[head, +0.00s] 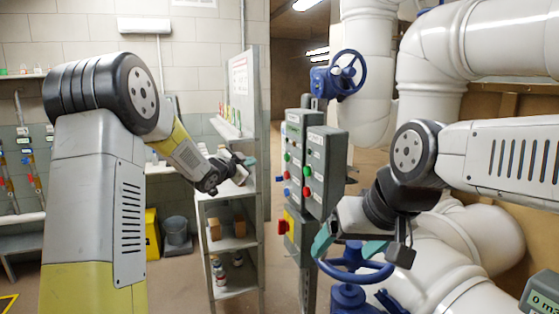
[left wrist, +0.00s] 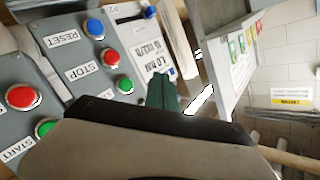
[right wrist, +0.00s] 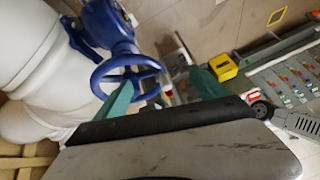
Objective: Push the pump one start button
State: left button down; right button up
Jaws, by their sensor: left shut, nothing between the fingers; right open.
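Two grey control boxes with coloured buttons stand in the middle of the head view, a nearer one (head: 327,172) and one behind it. In the left wrist view, one panel (left wrist: 75,55) has blue, red and green buttons; its green button (left wrist: 125,85) is near my fingers. The other panel (left wrist: 38,78) has a red button and a green button (left wrist: 46,127) near a START label. I cannot tell which is pump one. My left gripper (head: 246,166) is shut and empty, left of the boxes. My right gripper (head: 347,244) is open and empty, below them.
A blue valve wheel (head: 357,270) lies close to my right gripper; it also shows in the right wrist view (right wrist: 127,82). Another blue wheel (head: 348,73) is above. White pipes (head: 440,70) fill the right. A shelf unit (head: 233,243) stands behind my left gripper.

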pick_arm(q)
jog(key=w+d, duration=0.2)
jog(key=d, duration=0.6)
jog(key=shift+w+d, duration=0.2)
jog(key=shift+w, duration=0.2)
jog(key=shift+d, duration=0.15)
dwell(1.8)
jog(key=shift+w+d, duration=0.1)
jog(key=shift+d, duration=0.15)
jog(key=shift+w+d, duration=0.15)
jog(key=shift+d, duration=0.3)
dwell(0.7)
jog(key=shift+s+a, duration=0.3)
jog(key=shift+a, duration=0.5)
jog(key=shift+a, duration=0.1)
jog(key=shift+s+a, duration=0.25)
jog(key=shift+a, duration=0.5)
jog(key=shift+s+a, duration=0.25)
jog(key=shift+a, duration=0.55)
jog(key=shift+s+a, duration=0.25)
jog(key=shift+a, duration=0.5)
